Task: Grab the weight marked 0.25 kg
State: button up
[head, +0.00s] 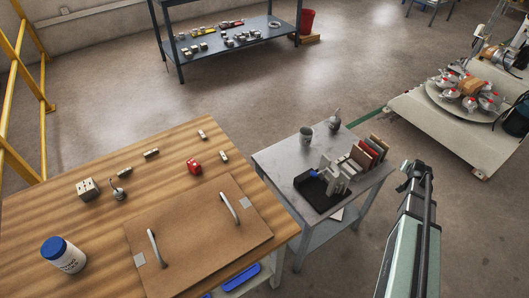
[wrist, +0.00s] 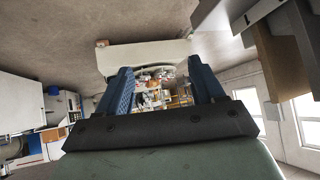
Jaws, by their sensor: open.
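No marking of 0.25 kg is legible in either view. A small grey metal piece with a thin upright part (head: 118,191) stands on the wooden table and may be a weight. Another grey metal piece with a narrow top (head: 336,119) stands at the back of the small grey table; I cannot tell what it is. My gripper (wrist: 163,88) shows in the wrist view with its two blue fingers apart. Nothing is held between them; distant room clutter shows through the gap. In the head view my arm rises at the lower right, apart from both tables.
The grey table (head: 275,160) holds a grey cup (head: 305,135), a black tray (head: 310,195) and upright tiles (head: 368,152).

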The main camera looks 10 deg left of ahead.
jog(key=w+a+r+n+t, duration=0.1)
jog(key=w+a+r+n, duration=0.1)
jog(key=w+r, duration=0.5)
jog(key=w+a+r+n+t+y, duration=0.1)
jog(key=w+a+r+n, duration=0.3)
jog(key=a, duration=0.6)
jog(key=w+a+r+n+y, duration=0.1)
jog(key=w+a+r+n, duration=0.25)
jog(key=a, duration=0.65)
jog(key=s+a+r+n+g+y, duration=0.1)
jog(key=a+n, duration=0.3)
jog(key=a, duration=1.1)
jog(key=s+a+r+n+g+y, duration=0.15)
jog(key=a+n, duration=0.35)
jog(key=a, duration=1)
jog(key=s+a+n, duration=0.3)
jog(key=a, duration=0.5)
jog(key=s+a+n, duration=0.2)
jog(key=s+a, duration=0.2)
jog(key=a, duration=0.4)
jog(key=n+g, duration=0.4)
jog(key=n, duration=1.5)
send_near(114, 188)
jog(key=shift+t+h, duration=0.25)
jog(key=x, duration=0.8)
jog(key=a+x, duration=0.1)
jog(key=x, duration=0.3)
jog(key=shift+a+f, duration=0.15)
jog(key=shift+f, duration=0.25)
